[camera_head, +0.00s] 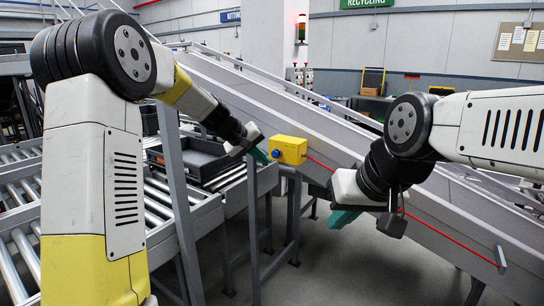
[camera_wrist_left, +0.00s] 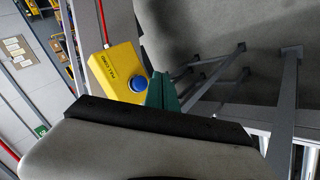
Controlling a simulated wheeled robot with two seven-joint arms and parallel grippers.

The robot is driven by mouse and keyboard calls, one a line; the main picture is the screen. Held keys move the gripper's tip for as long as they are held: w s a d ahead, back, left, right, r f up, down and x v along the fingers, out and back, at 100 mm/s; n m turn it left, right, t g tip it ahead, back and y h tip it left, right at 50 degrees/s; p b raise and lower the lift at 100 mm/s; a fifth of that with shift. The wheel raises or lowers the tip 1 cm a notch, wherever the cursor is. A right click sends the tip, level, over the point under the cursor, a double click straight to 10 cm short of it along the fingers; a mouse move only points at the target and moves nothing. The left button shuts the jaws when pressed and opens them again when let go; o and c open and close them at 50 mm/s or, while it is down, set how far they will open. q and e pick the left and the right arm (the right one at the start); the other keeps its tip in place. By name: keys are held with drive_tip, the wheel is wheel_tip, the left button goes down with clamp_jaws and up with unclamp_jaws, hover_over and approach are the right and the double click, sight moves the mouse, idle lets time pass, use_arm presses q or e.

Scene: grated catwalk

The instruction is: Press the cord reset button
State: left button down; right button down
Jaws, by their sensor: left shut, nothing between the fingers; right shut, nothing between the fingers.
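The yellow cord box (camera_head: 291,150) is mounted by the sloped conveyor, with a round blue button (camera_head: 276,153) on its left face. My right gripper (camera_head: 345,217) is shut and empty, lower right of the box.
A red cord (camera_head: 445,236) runs from the box down along the sloped conveyor (camera_head: 330,133). A roller conveyor (camera_head: 150,205) with a dark tray (camera_head: 190,160) lies at left. Grey posts (camera_head: 254,230) stand below the box. A signal tower (camera_head: 301,28) stands behind.

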use_arm(q)
drive_tip(key=shift+s+a, duration=0.45)
drive_tip(key=shift+s, duration=0.15)
drive_tip(key=shift+s+a, duration=0.4)
drive_tip(key=shift+s, duration=0.2)
drive_tip(key=s+a+m+y, duration=0.1)
drive_tip(key=s+a, duration=0.3)
drive_tip(key=s, duration=0.7)
drive_tip(key=s+a+r+m+y, duration=0.1)
drive_tip(key=s+a, duration=0.3)
drive_tip(key=s, duration=0.7)
drive_tip(key=s+a+r+m+y, duration=0.1)
drive_tip(key=s+a, duration=0.4)
drive_tip(key=s, duration=0.7)
drive_tip(key=shift+y, duration=0.7)
drive_tip(key=shift+d+m, duration=0.2)
drive_tip(key=shift+m, duration=0.1)
